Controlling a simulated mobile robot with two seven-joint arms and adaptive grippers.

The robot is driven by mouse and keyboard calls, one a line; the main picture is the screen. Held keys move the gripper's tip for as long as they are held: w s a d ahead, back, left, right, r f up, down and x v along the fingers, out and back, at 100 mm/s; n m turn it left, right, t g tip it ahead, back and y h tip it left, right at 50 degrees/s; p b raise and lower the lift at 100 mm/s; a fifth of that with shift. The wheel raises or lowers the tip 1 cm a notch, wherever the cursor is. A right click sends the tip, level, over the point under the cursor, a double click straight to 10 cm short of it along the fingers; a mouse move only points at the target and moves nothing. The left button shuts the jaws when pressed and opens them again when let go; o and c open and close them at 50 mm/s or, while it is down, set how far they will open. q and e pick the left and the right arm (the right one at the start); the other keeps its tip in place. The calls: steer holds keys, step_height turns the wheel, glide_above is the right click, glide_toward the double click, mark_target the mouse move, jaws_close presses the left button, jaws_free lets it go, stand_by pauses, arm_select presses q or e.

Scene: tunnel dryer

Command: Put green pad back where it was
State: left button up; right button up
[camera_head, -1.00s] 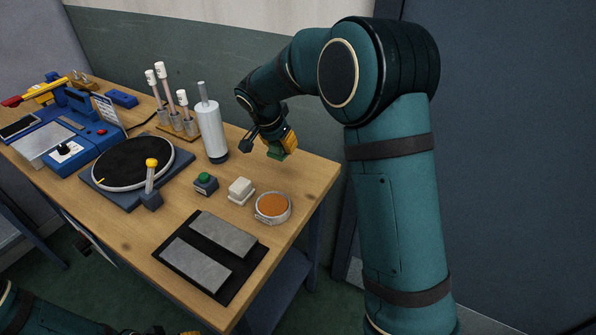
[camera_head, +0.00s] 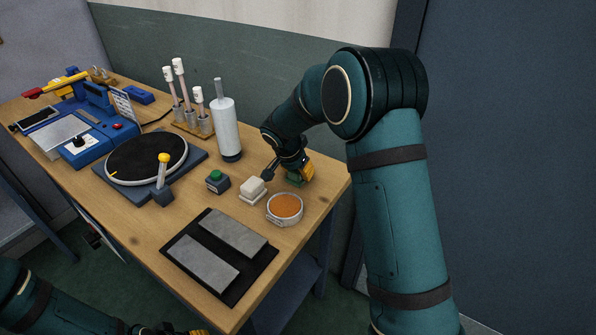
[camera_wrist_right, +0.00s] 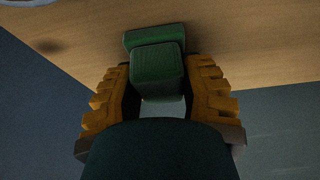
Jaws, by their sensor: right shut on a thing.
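The green pad (camera_wrist_right: 156,72) is a dark green block with a wider green part at its far end. In the right wrist view it sits between the two yellow-padded fingers of my right gripper (camera_wrist_right: 159,98), which is shut on it. In the head view my right gripper (camera_head: 287,175) points down at the right end of the table, and a little of the pad (camera_head: 295,180) shows below it. The pad is low, at or just above the wood; I cannot tell if it touches. My left gripper (camera_head: 168,331) is only partly seen at the bottom edge, its fingers cut off.
A white bottle (camera_head: 226,130) stands behind left. A black mat (camera_head: 207,257) with two grey slabs lies in front. The table's right edge is near.

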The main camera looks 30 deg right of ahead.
steer(key=shift+r, duration=0.1)
steer(key=shift+f, duration=0.2)
steer(key=o, duration=1.1)
steer(key=shift+o, duration=0.2)
steer(key=shift+r, duration=0.1)
steer(key=shift+r, duration=0.15)
steer(key=p+v, duration=0.2)
steer(key=v, duration=1)
